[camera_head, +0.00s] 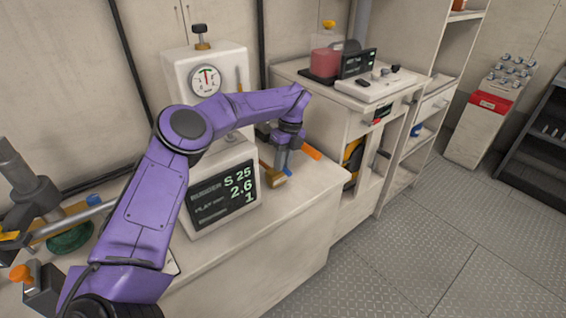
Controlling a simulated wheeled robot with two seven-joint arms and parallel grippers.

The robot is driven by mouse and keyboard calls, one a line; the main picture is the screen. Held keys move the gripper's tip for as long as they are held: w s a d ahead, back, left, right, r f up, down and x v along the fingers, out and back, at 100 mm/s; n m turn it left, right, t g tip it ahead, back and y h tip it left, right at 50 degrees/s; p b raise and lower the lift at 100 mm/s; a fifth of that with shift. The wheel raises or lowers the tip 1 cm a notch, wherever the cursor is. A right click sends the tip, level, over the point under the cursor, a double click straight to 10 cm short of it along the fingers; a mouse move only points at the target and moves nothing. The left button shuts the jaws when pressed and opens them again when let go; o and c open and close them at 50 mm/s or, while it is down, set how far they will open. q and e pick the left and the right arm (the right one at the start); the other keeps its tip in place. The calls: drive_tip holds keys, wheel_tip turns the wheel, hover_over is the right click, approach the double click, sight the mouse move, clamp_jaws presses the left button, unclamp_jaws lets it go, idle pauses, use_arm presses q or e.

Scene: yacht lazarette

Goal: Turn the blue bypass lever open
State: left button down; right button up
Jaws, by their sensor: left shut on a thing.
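My purple left arm reaches across the counter, and its left gripper (283,163) points down beside the white gauge housing. The gripper is shut on what looks like the blue bypass lever (288,172); only a small blue piece shows below the fingers. The rest of the lever is hidden by the gripper and wrist, so its angle cannot be told. An orange handle (311,151) sticks out just right of the gripper. A brass fitting (277,179) lies just below it. My right gripper is not in view.
A gauge (205,80) sits on the white housing, above a display panel (222,199). A cabinet (333,119) with a red container (325,64) stands to the right. Pipework (64,221) is at the left. The counter front (265,240) and the floor (430,240) are clear.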

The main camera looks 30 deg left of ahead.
use_arm(q)
drive_tip(key=c, duration=1.1)
unclamp_jaws()
drive_tip(key=r, duration=0.3)
drive_tip(key=w+r, duration=0.1)
drive_tip(key=r, duration=0.3)
drive_tip(key=w+r+p, duration=0.1)
drive_tip(key=r, duration=0.2)
drive_tip(key=shift+d+r, duration=0.15)
drive_tip(key=shift+d, duration=0.25)
